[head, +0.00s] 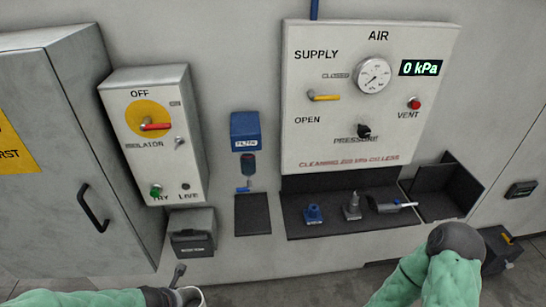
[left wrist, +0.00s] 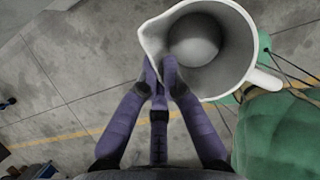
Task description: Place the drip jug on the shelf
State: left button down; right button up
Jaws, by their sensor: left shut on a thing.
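The drip jug (left wrist: 245,45) is a white jug with a spout and a side handle. In the left wrist view my left gripper (left wrist: 161,76) is shut on its wall near the spout. I look down into its open mouth. In the head view only a sliver of the jug (head: 194,293) shows at the bottom edge, beside my left arm. A small dark shelf (head: 252,216) juts from the wall below the blue filter (head: 245,131); it looks empty. My right arm shows at the lower right, but its gripper is out of view.
A longer dark shelf (head: 350,222) under the air panel (head: 365,95) holds a blue fitting (head: 314,214), a grey nozzle (head: 353,207) and a tool (head: 386,204). A dark box (head: 191,240) sits left of the small shelf, under the isolator box (head: 155,135). A grey cabinet (head: 75,150) stands at left.

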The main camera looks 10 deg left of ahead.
pick_arm(q)
jog(key=w+a+f+n+g+y+b, duration=0.1)
jog(key=w+f+n+g+y, duration=0.15)
jog(key=w+n, duration=0.4)
jog(key=w+a+f+n+g+y+b, duration=0.1)
jog(key=w+f+n+g+b, duration=0.2)
jog(key=n, duration=0.7)
jog(key=w+d+n+g+h, duration=0.1)
jog(key=w+d+n+h, duration=0.1)
jog(key=d+n, duration=0.6)
jog(key=w+d+f+n+g+h+b, duration=0.1)
jog(key=w+d+n+g+h, duration=0.1)
jog(key=d+n, duration=0.5)
jog(key=shift+w+d+f+n+h, duration=0.15)
jog(key=shift+w+d+n+h, duration=0.35)
jog(key=shift+w, duration=0.6)
